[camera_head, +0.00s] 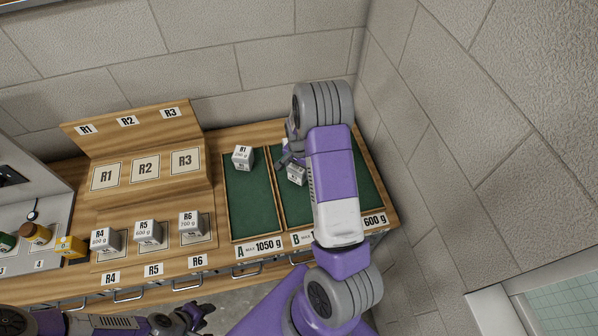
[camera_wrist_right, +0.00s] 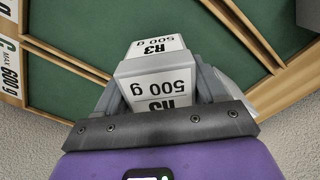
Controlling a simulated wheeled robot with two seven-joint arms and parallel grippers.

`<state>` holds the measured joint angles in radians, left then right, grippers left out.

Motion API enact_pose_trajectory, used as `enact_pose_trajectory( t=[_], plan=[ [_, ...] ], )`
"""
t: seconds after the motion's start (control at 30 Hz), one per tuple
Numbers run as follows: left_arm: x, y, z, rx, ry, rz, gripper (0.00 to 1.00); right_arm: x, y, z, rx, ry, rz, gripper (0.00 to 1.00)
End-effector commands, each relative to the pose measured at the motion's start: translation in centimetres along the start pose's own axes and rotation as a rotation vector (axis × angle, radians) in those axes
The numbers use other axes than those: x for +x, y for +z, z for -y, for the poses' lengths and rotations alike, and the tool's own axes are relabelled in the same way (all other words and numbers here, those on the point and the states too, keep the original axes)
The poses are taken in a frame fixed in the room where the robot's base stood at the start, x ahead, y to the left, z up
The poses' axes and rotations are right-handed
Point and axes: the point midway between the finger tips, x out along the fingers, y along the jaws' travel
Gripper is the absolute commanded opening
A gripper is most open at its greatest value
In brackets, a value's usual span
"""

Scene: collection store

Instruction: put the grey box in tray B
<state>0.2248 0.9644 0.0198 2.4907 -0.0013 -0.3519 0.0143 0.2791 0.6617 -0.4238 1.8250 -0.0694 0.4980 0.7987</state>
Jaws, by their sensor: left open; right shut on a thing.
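A small grey box labelled R3 500 g (camera_wrist_right: 155,82) is between the fingers of my right gripper (camera_wrist_right: 160,95), which is shut on it. In the head view the box (camera_head: 297,174) appears over the green floor of tray B (camera_head: 293,217); I cannot tell whether it touches the floor. My right gripper (camera_head: 288,158) is partly hidden behind its own arm there. My arm also covers much of the right part of tray B. My left gripper (camera_head: 197,316) is open and empty at the bottom, in front of the bench.
Tray A (camera_head: 250,205) holds a grey box R1 (camera_head: 243,157). Boxes R4 (camera_head: 104,241), R5 (camera_head: 148,232) and R6 (camera_head: 190,223) stand on the front shelf. Pads R1, R2 and R3 (camera_head: 185,161) are bare. A block wall (camera_head: 430,130) rises close on the right.

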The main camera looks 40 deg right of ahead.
Motion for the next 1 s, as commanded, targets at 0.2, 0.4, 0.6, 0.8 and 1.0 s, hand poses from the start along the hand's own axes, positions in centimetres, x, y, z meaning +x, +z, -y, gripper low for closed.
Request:
enact_pose_trajectory(
  t=[0.2, 0.4, 0.6, 0.8, 1.0],
  plan=[
    [0.0, 0.0, 0.0, 0.0, 0.0, 0.0, 0.43, 2.1, 0.0, 0.0, 0.0, 0.0, 0.0, 0.3],
    [0.1, 0.0, 0.0, 0.0, 0.0, 0.0, 0.43, 2.1, 0.0, 0.0, -0.001, 0.0, 0.0, 0.3],
    [0.3, 0.0, 0.1, 0.0, 0.0, 0.0, 0.43, 2.4, 0.0, 0.0, -0.001, 0.0, 0.001, 0.84],
    [0.3, 0.0, 0.1, 0.0, 0.0, 0.0, 0.43, 2.4, 0.0, 0.0, -0.001, 0.0, 0.001, 0.96],
    [0.1, 0.0, 0.1, 0.0, 0.0, 0.0, 0.43, 2.2, 0.0, 0.0, -0.001, 0.0, 0.001, 0.96]
  ],
)
